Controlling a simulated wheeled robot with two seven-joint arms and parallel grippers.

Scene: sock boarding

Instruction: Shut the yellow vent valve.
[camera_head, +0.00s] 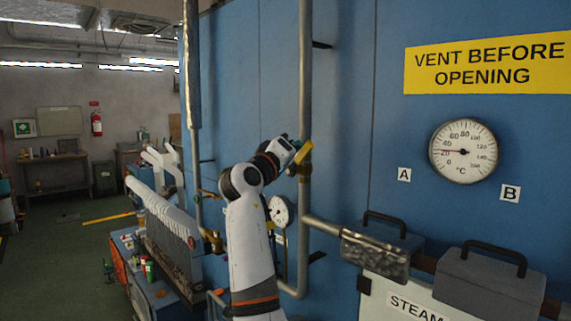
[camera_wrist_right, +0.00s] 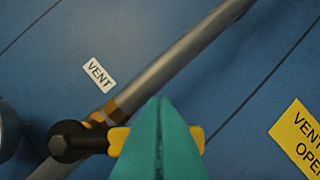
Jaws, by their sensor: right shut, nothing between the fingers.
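The yellow vent valve handle (camera_head: 305,152) is on a brass body on the vertical grey pipe, and it stands at a slant to the pipe. In the right wrist view the yellow handle (camera_wrist_right: 118,141) runs from a dark round hub (camera_wrist_right: 74,141), beside a white VENT label (camera_wrist_right: 99,75). My right gripper (camera_head: 294,146) is at the handle. Its teal fingers (camera_wrist_right: 161,110) are shut together with nothing between them, and they cover the handle's middle in the right wrist view. I cannot tell whether they touch it. My left gripper is out of view.
A dial gauge (camera_head: 464,151) reads near 20 °C on the blue cabinet wall (camera_head: 345,120). A small gauge (camera_head: 281,211) is partly behind my right arm. Dark boxes with handles (camera_head: 490,281) stick out at the lower right. White forms (camera_head: 165,215) stand at the left.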

